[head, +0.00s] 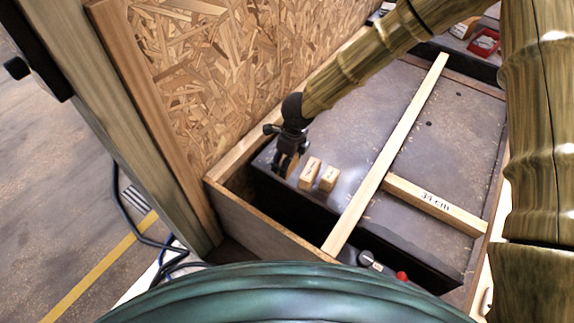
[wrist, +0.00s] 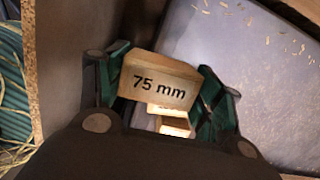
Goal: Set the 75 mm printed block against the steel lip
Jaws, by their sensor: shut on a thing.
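The printed block (wrist: 158,82), a wooden piece marked "75 mm", sits between the two green fingers of my gripper (head: 286,164) in the wrist view, its printed face toward the camera. My gripper is shut on it. In the head view my gripper points down at the left end of the grey plate, and the fingers mostly hide the block. I cannot make out for sure which edge is the steel lip, nor whether the block touches the surface below.
Two more wooden blocks (head: 310,173) (head: 329,179) stand just right of my gripper. A long wooden strip (head: 385,155) crosses the grey plate (head: 345,130). A "34 cm" bar (head: 434,204) lies to its right. The chipboard wall (head: 220,75) rises close on the left.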

